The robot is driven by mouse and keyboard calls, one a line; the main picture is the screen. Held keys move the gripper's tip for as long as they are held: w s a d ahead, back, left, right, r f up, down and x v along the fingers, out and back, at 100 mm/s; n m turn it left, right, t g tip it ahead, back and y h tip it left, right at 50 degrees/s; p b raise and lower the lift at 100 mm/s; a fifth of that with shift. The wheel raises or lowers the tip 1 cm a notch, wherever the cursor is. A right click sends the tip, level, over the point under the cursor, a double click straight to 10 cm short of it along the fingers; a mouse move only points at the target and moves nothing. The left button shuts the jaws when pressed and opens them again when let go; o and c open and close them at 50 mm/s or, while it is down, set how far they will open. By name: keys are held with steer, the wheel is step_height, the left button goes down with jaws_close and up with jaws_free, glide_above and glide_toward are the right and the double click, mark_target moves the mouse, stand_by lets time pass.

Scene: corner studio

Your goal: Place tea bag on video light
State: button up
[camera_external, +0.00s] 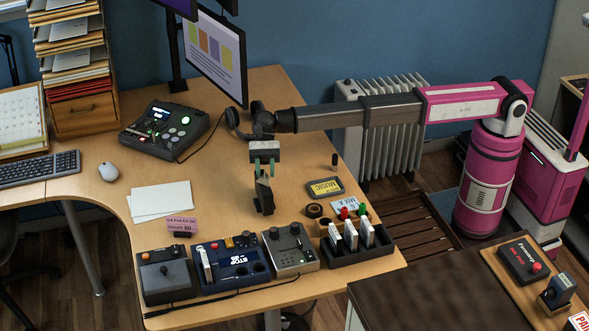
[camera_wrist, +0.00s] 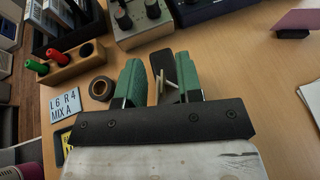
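My gripper (camera_external: 264,205) points down above the middle of the desk. In the wrist view its two green fingers (camera_wrist: 161,82) stand apart with a gap between them. A dark rounded piece (camera_wrist: 157,62) and thin pale strips (camera_wrist: 172,70) show in that gap; I cannot tell what they are or whether the fingers touch them. I cannot make out a tea bag for certain. A small dark panel on a stand (camera_external: 559,290), on the wooden surface at the lower right, may be the video light; it is far from my gripper.
Control boxes (camera_external: 232,262) and a dark tray (camera_external: 350,252) line the desk's front edge. A yellow cassette (camera_external: 325,188), tape roll (camera_external: 314,211) and pen block (camera_wrist: 75,66) lie near my gripper. A pink panel (camera_external: 181,226) stands left, by white papers (camera_external: 160,200). A monitor (camera_external: 214,55) stands behind.

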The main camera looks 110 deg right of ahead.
steer(key=v, duration=1.2)
steer(key=s+d+f+t+h, duration=0.1)
steer(key=s+d+f, duration=0.2)
steer(key=s, duration=0.4)
steer(key=s+d+f+n+t+h, duration=0.1)
steer(key=s+d+f, duration=0.2)
steer(key=s, duration=0.5)
steer(key=s+d+f, duration=0.3)
steer(key=s+d, duration=0.1)
steer(key=s, duration=0.3)
steer(key=shift+s+d+f+n+t+h, duration=0.15)
steer(key=shift+d+n+t+h, duration=0.15)
steer(key=shift+d+t+h, duration=0.1)
steer(key=s+f+n+h, duration=0.25)
steer(key=s+f, duration=0.35)
steer(key=s, duration=0.6)
steer(key=s+a+f+n+g+h, duration=0.3)
steer(key=a+f+n, duration=0.3)
steer(key=f+n, duration=0.2)
steer(key=s+a+f+n+g+h, duration=0.3)
steer(key=f+n, duration=0.5)
steer(key=f, duration=0.3)
steer(key=s+a+h, duration=0.1)
steer(key=a, duration=0.1)
steer(key=shift+s+a+f+h, duration=0.15)
steer(key=shift+a+f+h, duration=0.1)
steer(key=shift+a+h, duration=0.15)
